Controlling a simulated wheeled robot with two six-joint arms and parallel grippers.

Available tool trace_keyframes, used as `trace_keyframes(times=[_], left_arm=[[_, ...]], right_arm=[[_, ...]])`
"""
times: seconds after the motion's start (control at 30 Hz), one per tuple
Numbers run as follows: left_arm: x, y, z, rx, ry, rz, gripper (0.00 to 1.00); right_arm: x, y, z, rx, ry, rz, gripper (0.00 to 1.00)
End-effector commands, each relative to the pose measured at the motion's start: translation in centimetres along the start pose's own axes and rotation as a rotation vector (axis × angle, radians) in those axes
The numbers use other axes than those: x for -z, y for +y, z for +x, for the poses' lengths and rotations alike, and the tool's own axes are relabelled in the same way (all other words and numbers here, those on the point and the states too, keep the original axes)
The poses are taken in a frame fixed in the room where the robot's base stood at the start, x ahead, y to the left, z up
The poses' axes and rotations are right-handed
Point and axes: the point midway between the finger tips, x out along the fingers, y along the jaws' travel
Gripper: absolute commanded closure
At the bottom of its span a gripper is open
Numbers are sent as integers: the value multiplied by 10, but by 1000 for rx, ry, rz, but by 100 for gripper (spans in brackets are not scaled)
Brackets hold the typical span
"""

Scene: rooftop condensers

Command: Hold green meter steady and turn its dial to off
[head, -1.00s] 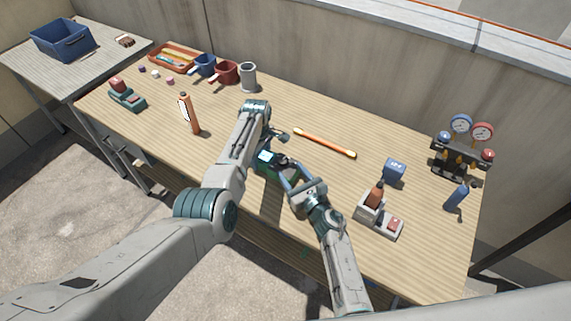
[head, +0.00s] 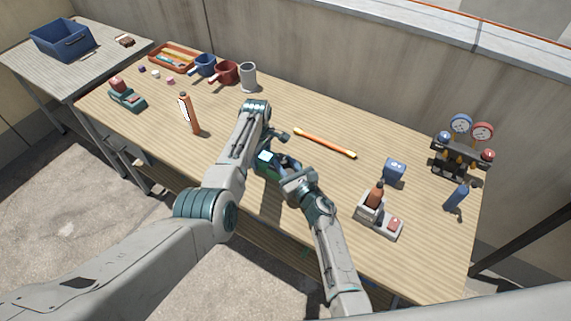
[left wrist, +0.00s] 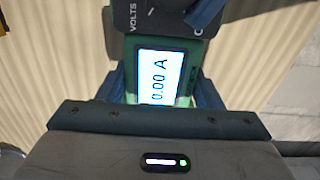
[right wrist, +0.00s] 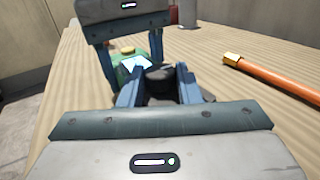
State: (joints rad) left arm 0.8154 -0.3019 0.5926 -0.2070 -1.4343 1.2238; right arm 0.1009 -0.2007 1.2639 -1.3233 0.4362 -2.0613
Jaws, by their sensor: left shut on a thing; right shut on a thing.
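The green meter (head: 268,173) lies on the workbench near its front edge, partly hidden by my arms. In the left wrist view its lit screen (left wrist: 159,78) reads 0.00 A, and a dark face marked VOLTS (left wrist: 150,17) shows beyond it. My left gripper (head: 272,157) is shut on the meter's green body. My right gripper (right wrist: 160,78) is shut on the black round dial (right wrist: 160,75); its fingers stand on either side of it. The dial's pointer setting is hidden.
An orange-red rod (head: 325,143) lies behind the meter. A grey holder (head: 369,212), a blue box (head: 395,171) and a gauge manifold (head: 460,155) stand to the right. Bare bench lies between.

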Motion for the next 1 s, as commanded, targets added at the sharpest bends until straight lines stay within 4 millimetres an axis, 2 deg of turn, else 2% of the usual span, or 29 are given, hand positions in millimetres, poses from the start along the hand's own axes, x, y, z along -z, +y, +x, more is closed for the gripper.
trace_keyframes(times=[0.4, 0.73, 0.77, 0.83, 0.87, 1.0], left_arm=[[0, 0, 0, -1, 1, 0, 77], [1, 0, 0, 0, 1, 0, 77], [1, 0, 0, 0, 1, 0, 77], [1, 0, 0, 0, 1, 0, 77], [1, 0, 0, 0, 1, 0, 77], [1, 0, 0, 0, 1, 0, 77]], right_arm=[[0, -5, 1, -246, 0, -3, 92], [1, -4, 0, -261, 2, 0, 92], [1, -4, 0, -261, 2, 0, 66], [1, -4, 0, -261, 2, 0, 52], [1, -4, 0, -261, 2, 0, 47], [1, -4, 0, -261, 1, 0, 47]])
